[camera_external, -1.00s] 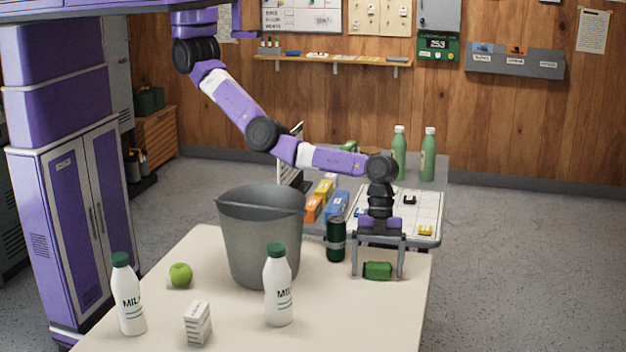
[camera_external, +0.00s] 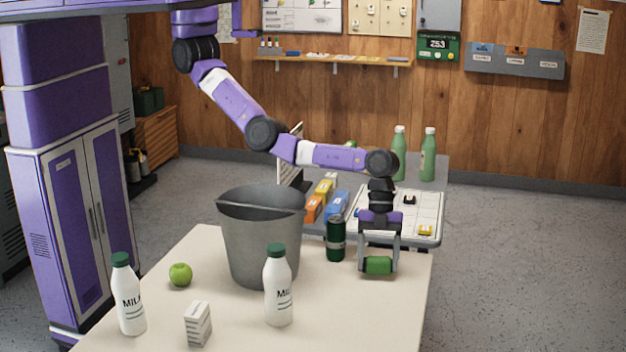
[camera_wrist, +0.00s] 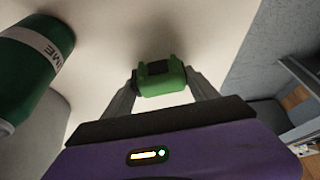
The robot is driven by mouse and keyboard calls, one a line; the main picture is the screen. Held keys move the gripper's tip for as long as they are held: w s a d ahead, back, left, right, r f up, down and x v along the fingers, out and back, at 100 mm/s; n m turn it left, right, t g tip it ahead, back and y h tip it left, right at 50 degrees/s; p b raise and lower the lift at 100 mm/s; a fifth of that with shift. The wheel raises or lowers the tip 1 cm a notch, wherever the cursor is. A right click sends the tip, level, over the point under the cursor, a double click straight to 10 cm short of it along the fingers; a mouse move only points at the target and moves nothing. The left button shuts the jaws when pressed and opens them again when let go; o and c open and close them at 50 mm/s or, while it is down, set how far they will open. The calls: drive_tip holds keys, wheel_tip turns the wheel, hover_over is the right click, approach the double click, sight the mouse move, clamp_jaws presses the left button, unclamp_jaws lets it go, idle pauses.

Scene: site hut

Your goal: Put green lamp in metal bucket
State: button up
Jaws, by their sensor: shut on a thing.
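The green lamp (camera_external: 378,265) is a small green block with a dark part, at the right end of the cream table. My gripper (camera_external: 378,262) points down and is shut on the lamp, with one finger at each end of it. In the wrist view the lamp (camera_wrist: 161,76) sits between the two fingertips. The lamp is at or just above the table top; I cannot tell whether it touches. The metal bucket (camera_external: 260,240) is grey and stands upright on the table to the left of my gripper. Its inside is mostly hidden.
A dark green can (camera_external: 336,240) stands between bucket and gripper; it also shows in the wrist view (camera_wrist: 30,65). Two milk bottles (camera_external: 278,290) (camera_external: 128,298), a green apple (camera_external: 181,274) and a small white box (camera_external: 198,324) stand on the cream table (camera_external: 350,315). Its front right is clear.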

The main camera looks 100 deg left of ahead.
sight(378, 259)
wheel_tip(378, 259, up, 19)
drive_tip(key=shift+f, duration=0.2)
